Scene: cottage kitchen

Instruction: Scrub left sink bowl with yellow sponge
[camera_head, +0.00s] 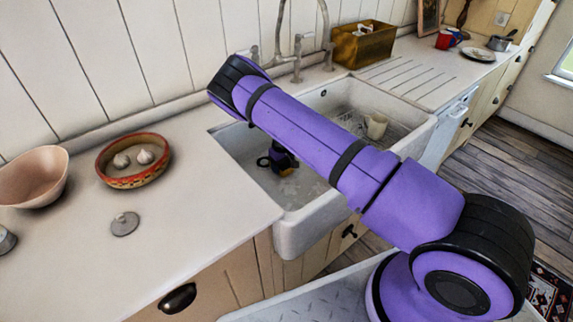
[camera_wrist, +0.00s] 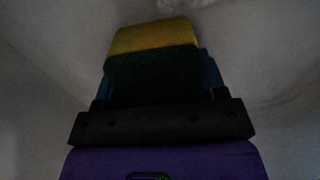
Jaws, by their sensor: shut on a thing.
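The white sink (camera_head: 298,233) shows in the head view with my purple arm reaching across it. The left bowl (camera_head: 236,146) is partly hidden behind the arm. My gripper (camera_head: 284,168) is down inside the left bowl, near its bottom. In the wrist view my gripper (camera_wrist: 152,90) is shut on the sponge (camera_wrist: 153,36), which has a yellow layer and a dark green layer. The pale bowl surface surrounds the sponge in that dim view. I cannot tell whether the sponge touches the bowl.
The faucet (camera_head: 297,62) rises behind the sink. A wooden box (camera_head: 364,46) stands behind the draining grooves. A bowl with garlic (camera_head: 133,178) and a metal lid (camera_head: 125,224) sit on the left counter.

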